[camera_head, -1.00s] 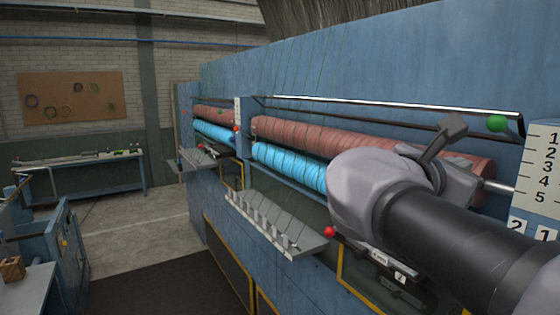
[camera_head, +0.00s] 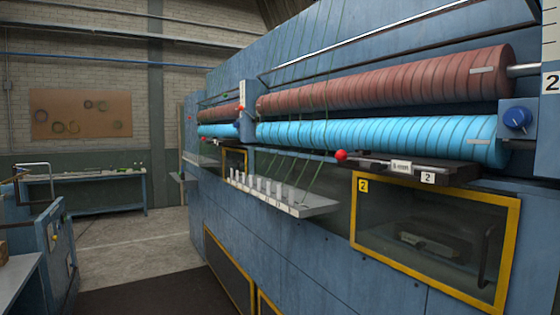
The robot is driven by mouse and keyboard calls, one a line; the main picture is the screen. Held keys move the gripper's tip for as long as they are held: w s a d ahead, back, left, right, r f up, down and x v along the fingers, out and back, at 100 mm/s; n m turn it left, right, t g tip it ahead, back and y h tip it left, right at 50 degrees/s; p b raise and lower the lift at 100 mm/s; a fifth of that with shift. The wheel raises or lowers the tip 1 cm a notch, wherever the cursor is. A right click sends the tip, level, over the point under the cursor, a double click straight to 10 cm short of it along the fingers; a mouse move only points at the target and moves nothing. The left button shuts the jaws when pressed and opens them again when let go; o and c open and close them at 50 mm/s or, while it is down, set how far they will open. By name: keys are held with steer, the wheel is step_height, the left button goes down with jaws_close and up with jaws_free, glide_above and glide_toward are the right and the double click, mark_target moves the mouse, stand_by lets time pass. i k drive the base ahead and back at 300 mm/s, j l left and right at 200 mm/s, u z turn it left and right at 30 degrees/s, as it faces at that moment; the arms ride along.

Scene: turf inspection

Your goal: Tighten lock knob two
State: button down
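A round blue knob (camera_head: 517,119) with a light mark on its face sits on a blue box at the right ends of the rollers. A plate marked 2 (camera_head: 551,83) is just above and right of it, cut by the picture edge. How tight the knob is cannot be seen. My gripper and arm are out of view, and nothing covers the knob.
A brown roller (camera_head: 390,82) lies above a cyan roller (camera_head: 380,136). A yellow-framed window (camera_head: 435,240) is below. A grey shelf (camera_head: 318,207) juts out; floor (camera_head: 140,240) is open at left.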

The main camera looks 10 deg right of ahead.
mark_target(517, 118)
steer(key=z, duration=1.65)
